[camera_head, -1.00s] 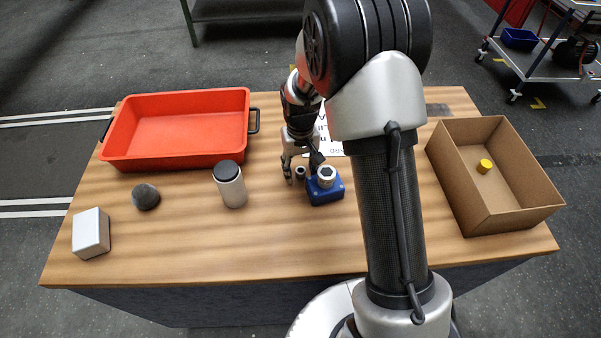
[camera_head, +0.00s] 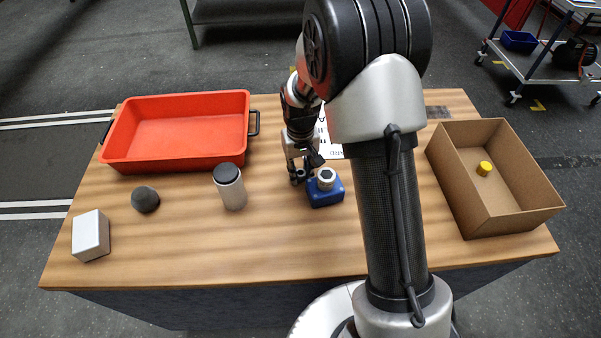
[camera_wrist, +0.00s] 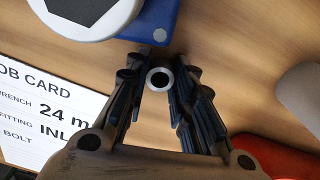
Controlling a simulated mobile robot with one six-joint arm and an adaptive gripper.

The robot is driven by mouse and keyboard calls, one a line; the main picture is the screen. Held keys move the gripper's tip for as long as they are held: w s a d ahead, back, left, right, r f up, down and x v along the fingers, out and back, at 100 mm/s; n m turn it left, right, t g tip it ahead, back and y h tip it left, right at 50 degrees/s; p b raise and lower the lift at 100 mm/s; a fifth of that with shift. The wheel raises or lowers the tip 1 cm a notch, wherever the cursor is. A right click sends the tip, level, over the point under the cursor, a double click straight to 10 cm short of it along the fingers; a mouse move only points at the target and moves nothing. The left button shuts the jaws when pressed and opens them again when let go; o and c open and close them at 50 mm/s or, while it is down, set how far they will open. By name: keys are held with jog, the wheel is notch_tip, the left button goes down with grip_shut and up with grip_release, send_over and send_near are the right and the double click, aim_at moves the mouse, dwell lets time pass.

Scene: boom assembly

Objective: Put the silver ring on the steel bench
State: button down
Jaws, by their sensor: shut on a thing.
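The fingers largely hide the ring there. A bench with a dark top and green-grey leg (camera_head: 245,12), perhaps the steel bench, stands on the floor behind the table, cut off by the top edge.
A trolley (camera_head: 540,65) stands behind right.

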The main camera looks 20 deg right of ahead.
aim_at(300, 173)
jog(key=shift+r, duration=0.1)
notch_tip(300, 173, up, 20)
jog(key=p, duration=0.3)
